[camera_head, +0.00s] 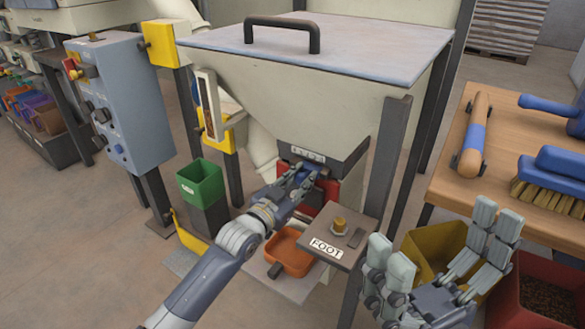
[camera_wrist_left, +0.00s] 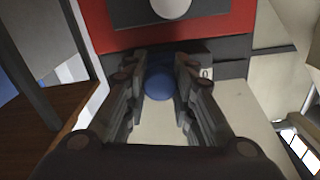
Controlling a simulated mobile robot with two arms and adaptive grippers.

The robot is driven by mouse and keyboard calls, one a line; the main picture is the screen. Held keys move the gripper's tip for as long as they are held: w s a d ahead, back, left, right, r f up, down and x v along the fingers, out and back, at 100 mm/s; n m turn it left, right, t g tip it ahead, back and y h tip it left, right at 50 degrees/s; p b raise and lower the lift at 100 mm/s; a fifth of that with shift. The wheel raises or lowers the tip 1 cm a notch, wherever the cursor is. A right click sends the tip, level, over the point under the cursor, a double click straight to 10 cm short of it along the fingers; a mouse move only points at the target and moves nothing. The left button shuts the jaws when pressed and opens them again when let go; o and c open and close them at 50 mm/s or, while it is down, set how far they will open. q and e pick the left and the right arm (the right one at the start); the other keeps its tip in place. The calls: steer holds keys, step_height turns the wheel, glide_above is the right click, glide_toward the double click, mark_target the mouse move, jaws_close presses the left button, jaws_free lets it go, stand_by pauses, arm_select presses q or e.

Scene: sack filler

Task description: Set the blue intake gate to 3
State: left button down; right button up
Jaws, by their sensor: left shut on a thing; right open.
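The sack filler's hopper (camera_head: 285,85) stands in the middle of the head view. A small number plate (camera_head: 308,153) sits low on its front; its digits are too small to read surely. My left gripper (camera_head: 307,174) is at the outlet just under the plate. In the left wrist view the blue gate knob (camera_wrist_left: 159,84) lies between the fingers of my left gripper (camera_wrist_left: 160,92), which is shut on it. A "0" mark (camera_wrist_left: 206,73) shows beside it; the gate's setting cannot be read. My right gripper (camera_head: 437,240) is open and empty at the lower right.
A FOOT pedestal (camera_head: 345,245) and an orange tray (camera_head: 289,251) stand below the outlet. A green bin (camera_head: 201,184) and a control box (camera_head: 120,105) are at left. At right are a wooden bench (camera_head: 500,150) with brushes, a yellow bin (camera_head: 435,247) and a red bin (camera_head: 545,290).

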arm_select(q)
steer(key=shift+d, duration=0.1)
steer(key=c, duration=1.3)
jaws_free()
steer(key=v, duration=1.2)
